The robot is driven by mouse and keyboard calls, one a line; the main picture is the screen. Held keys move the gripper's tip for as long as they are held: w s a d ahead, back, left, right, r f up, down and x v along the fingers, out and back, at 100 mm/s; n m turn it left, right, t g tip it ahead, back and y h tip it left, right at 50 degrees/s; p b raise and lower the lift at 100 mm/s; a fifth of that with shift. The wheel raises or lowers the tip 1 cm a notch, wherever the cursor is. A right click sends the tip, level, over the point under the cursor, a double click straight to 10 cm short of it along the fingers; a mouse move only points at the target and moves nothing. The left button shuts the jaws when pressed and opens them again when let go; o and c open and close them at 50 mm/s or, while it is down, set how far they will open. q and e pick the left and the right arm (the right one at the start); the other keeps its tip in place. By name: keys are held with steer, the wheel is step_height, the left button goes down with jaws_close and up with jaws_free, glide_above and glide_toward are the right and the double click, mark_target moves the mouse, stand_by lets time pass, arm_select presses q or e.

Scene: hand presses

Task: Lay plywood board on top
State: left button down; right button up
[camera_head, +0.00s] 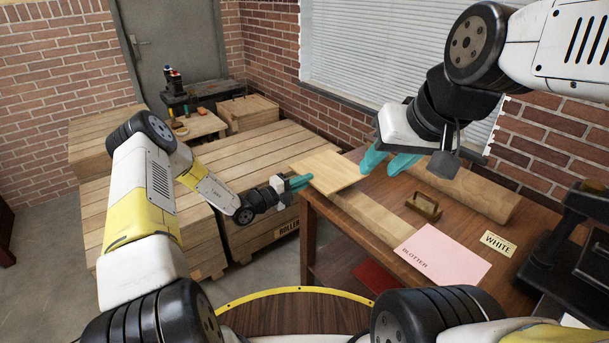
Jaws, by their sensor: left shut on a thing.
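A thin, light plywood board (325,171) is at the far left corner of the brown table, partly overhanging its left edge. My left gripper (300,182) reaches in from the left and is shut on the board's left side. My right gripper (388,161) hangs above the table just right of the board, with its teal fingers spread and nothing seen between them. A longer wooden board (370,213) lies below and in front of the plywood. Whether the plywood touches it is unclear.
A pink blotter sheet (443,257), a wooden-handled tool (424,207), a thick wooden beam (468,191) and a WHITE label (498,244) lie on the table (384,271). A dark press (566,231) stands right. Wooden crates (261,160) fill the left floor.

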arm_select(q)
steer(key=shift+a, duration=0.1)
steer(key=r+v, duration=0.3)
steer(key=v, duration=1.9)
stand_by(0.7)
steer(key=shift+r, duration=0.1)
